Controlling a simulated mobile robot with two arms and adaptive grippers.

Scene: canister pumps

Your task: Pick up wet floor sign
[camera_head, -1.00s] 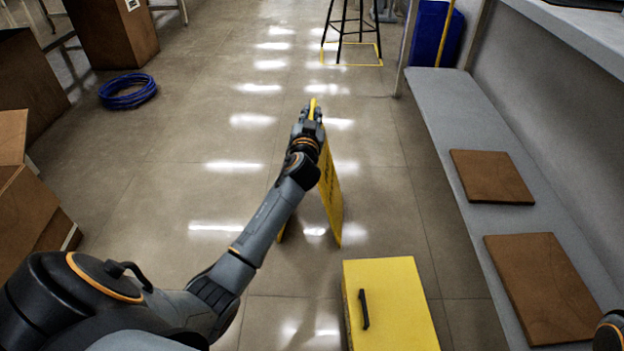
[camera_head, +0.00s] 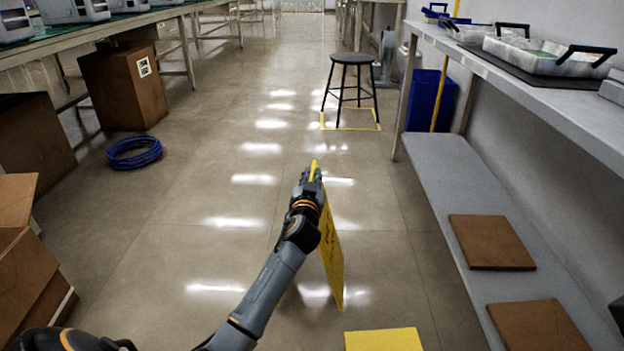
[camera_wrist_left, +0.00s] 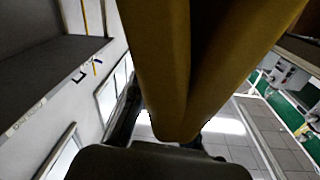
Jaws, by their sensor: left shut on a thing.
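The yellow wet floor sign (camera_head: 331,250) is in the middle of the head view, upright, with dark lettering on its panel. My left gripper (camera_head: 312,178) is shut on its top edge, and a bit of yellow shows above the fingers. In the left wrist view the sign (camera_wrist_left: 190,60) fills the middle as two panels meeting at the held edge. My arm hides part of the sign, and I cannot tell whether its lower edge touches the floor. My right gripper is not in view.
A yellow box (camera_head: 384,340) is at the bottom. A grey bench with brown boards (camera_head: 490,242) runs along the right. A black stool (camera_head: 351,82), a blue hose coil (camera_head: 134,153) and cardboard boxes (camera_head: 122,86) stand farther off.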

